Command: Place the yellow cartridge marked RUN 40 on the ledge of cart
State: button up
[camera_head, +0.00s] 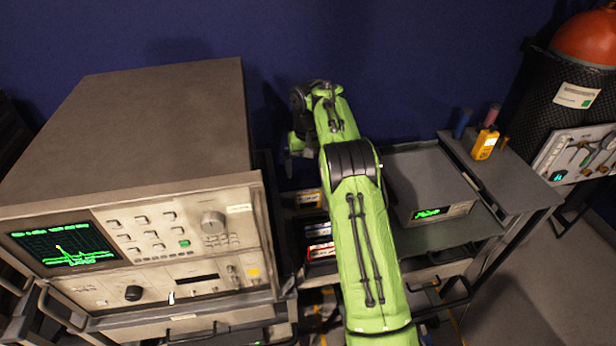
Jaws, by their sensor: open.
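My green arm reaches from the bottom centre to the back wall. My gripper (294,157) hangs at its far end, partly hidden by the wrist, open and pointing down. No object shows between its fingers. Below it, in the gap between the big instrument and the cart, a yellow cartridge (308,199) lies behind a blue-and-white cartridge (317,230) and a red-and-white one (320,250). The gripper appears above and behind the yellow cartridge, apart from it. Its marking is too small to read. The cart (445,236) stands right of my arm, with a raised ledge (515,185) on its right side.
A large beige instrument (130,130) with a green screen fills the left. A grey box (428,180) with a green display sits on the cart. A yellow handheld device (485,143) and several small cylinders stand on the ledge's back; its front is clear. An orange-topped tank (575,100) stands far right.

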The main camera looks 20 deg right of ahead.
jog(key=s+a+r+t, duration=0.1)
jog(key=s+a+r, duration=0.1)
jog(key=r, duration=0.4)
jog(key=s+a+r, duration=0.2)
jog(key=r, duration=0.4)
jog(key=s+a+r+n+t, duration=0.1)
jog(key=s+a+r, duration=0.25)
jog(key=s, duration=0.25)
jog(key=s+a+r+t, duration=0.1)
jog(key=s+a+r, duration=0.1)
jog(key=s+r, duration=0.35)
jog(key=s+f+t, duration=0.1)
jog(key=s+f, duration=0.2)
jog(key=s, duration=0.7)
jog(key=s+a+f+n+t, duration=0.1)
jog(key=s+f, duration=0.2)
jog(key=s, duration=0.8)
jog(key=shift+a+f+t, duration=0.2)
jog(key=shift+f+t, duration=0.1)
jog(key=shift+f, duration=0.05)
jog(key=shift+s, duration=0.15)
